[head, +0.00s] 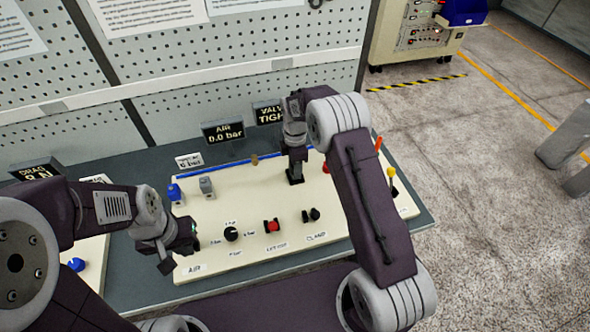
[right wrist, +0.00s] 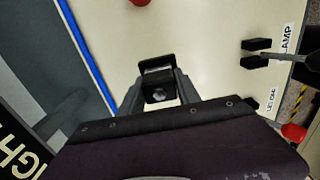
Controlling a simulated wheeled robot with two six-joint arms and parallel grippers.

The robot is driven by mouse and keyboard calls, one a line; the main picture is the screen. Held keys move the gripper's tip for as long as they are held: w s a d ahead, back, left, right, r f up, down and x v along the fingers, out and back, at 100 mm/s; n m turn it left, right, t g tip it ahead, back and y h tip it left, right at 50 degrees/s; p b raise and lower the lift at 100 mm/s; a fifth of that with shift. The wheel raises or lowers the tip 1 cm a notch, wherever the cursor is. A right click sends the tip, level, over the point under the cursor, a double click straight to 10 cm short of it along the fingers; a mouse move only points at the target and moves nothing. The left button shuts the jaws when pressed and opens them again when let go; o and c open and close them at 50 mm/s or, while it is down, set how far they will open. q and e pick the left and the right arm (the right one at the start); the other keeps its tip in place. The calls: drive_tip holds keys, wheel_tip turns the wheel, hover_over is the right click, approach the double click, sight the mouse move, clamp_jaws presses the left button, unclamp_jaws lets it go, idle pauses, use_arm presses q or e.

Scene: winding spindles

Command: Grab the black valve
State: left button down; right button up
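My right gripper (head: 295,170) points down at the cream panel (head: 262,190), at the panel's back middle. In the right wrist view, a dark block with a pale spot (right wrist: 158,92) and a black bar (right wrist: 155,64) sit between the grey sides of the gripper. I cannot separate the black valve from the dark fingertips here, nor tell whether they grip it. My left gripper (head: 180,248) hangs over the panel's front left, with its dark fingers apart and nothing visible between them.
The panel also carries a black dial (head: 231,234), a red button (head: 272,226), a black clamp knob (head: 311,215), blue (head: 175,193) and grey (head: 206,186) fittings, and a yellow-topped lever (head: 391,176). Display signs (head: 222,132) and a pegboard stand behind.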

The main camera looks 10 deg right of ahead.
drive_tip(key=c, duration=0.5)
clamp_jaws()
drive_tip(key=shift+r, duration=0.15)
drive_tip(key=shift+w+r, duration=0.1)
drive_tip(key=shift+r, duration=0.25)
drive_tip(key=r, duration=0.1)
drive_tip(key=r+b, duration=0.1)
drive_tip(key=d+r, duration=0.1)
drive_tip(key=shift+s+r, duration=0.4)
drive_tip(key=s+d+r+b, duration=0.2)
drive_tip(key=s+d+r, duration=0.4)
drive_tip(key=d, duration=0.2)
drive_tip(key=shift+d+r, duration=0.15)
drive_tip(key=shift+d, duration=0.15)
